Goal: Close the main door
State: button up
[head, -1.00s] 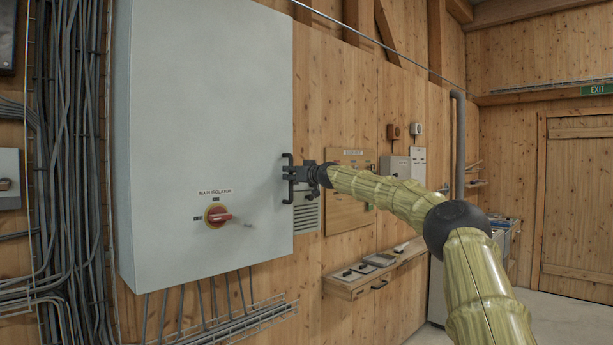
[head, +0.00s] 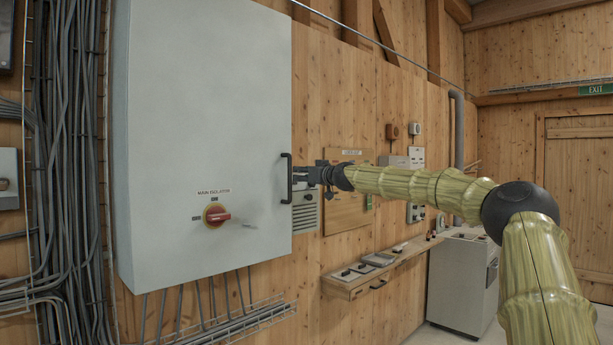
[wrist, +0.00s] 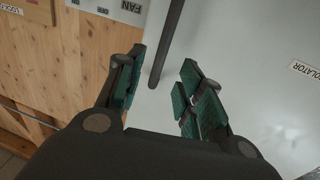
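The main door (head: 205,100) is the large pale grey front of the wall cabinet. It looks flush with the cabinet body, and no gap shows along its edges. Its black bar handle (head: 287,178) is upright near the right edge. In the wrist view the handle (wrist: 168,40) is a dark bar against the door, ahead of the fingertips. My gripper (head: 305,174) is just right of the handle in the head view. In the wrist view my gripper (wrist: 160,82) has its green-padded fingers apart, with nothing held between them.
A red rotary isolator switch (head: 216,215) is low on the door. A wooden shelf (head: 375,273) with small devices is on the wall at right. Cables (head: 75,150) run down the wall left of the cabinet. A grey floor cabinet (head: 463,280) stands farther right.

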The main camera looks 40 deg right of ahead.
jog(key=shift+s, duration=0.7)
